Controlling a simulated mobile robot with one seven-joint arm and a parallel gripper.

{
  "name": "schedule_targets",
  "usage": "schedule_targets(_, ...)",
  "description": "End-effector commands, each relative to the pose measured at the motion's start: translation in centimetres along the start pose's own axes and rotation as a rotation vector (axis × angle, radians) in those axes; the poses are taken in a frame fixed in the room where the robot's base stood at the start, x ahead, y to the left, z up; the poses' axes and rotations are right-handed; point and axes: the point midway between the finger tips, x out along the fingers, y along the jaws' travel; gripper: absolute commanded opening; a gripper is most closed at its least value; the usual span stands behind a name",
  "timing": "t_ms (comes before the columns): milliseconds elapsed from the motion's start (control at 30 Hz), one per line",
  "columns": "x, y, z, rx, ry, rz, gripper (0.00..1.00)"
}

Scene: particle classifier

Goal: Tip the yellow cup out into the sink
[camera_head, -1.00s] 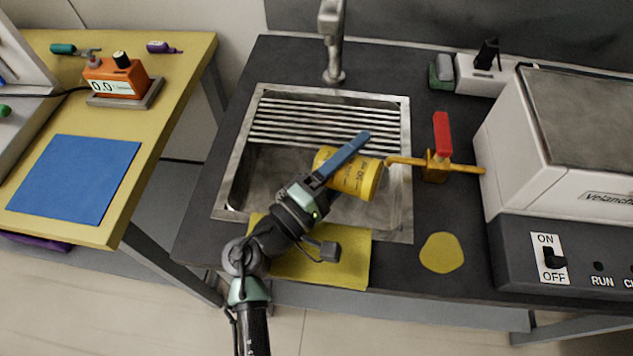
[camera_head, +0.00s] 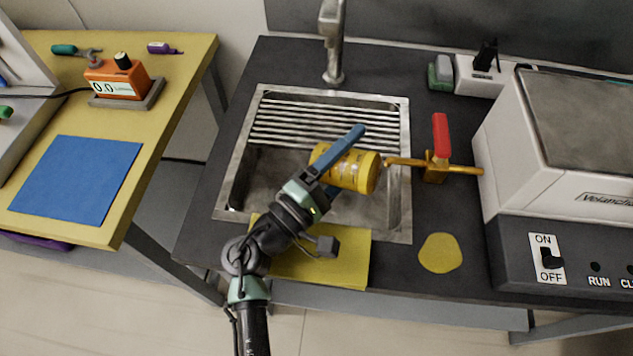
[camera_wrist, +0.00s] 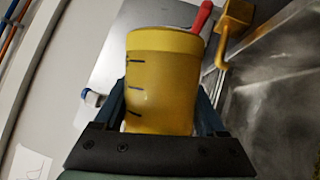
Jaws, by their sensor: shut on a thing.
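The yellow cup (camera_head: 350,170) hangs over the sink (camera_head: 232,190), lying on its side with its wider rim end toward the right, near the brass valve. My gripper (camera_head: 347,158) is shut on the cup's side, with one blue finger showing along its top. In the wrist view the cup (camera_wrist: 162,80) sits between both fingers, with dark marks on its wall. The inside of the cup and any contents are hidden. I see no stream falling from it. The sink also shows in the wrist view (camera_wrist: 275,110).
A brass valve with a red handle (camera_head: 441,137) stands right of the sink, close to the cup's rim. The faucet (camera_head: 332,45) is behind. A yellow mat (camera_head: 345,262) lies in front, a yellow round patch (camera_head: 440,253) at right, and a white machine (camera_head: 570,150) beyond it.

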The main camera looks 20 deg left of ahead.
Motion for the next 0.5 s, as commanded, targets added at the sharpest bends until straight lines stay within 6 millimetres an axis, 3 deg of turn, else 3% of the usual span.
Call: schedule_targets(500, 0.05, 0.77, -0.1, -0.053, 0.007, 0.022, 0.06)
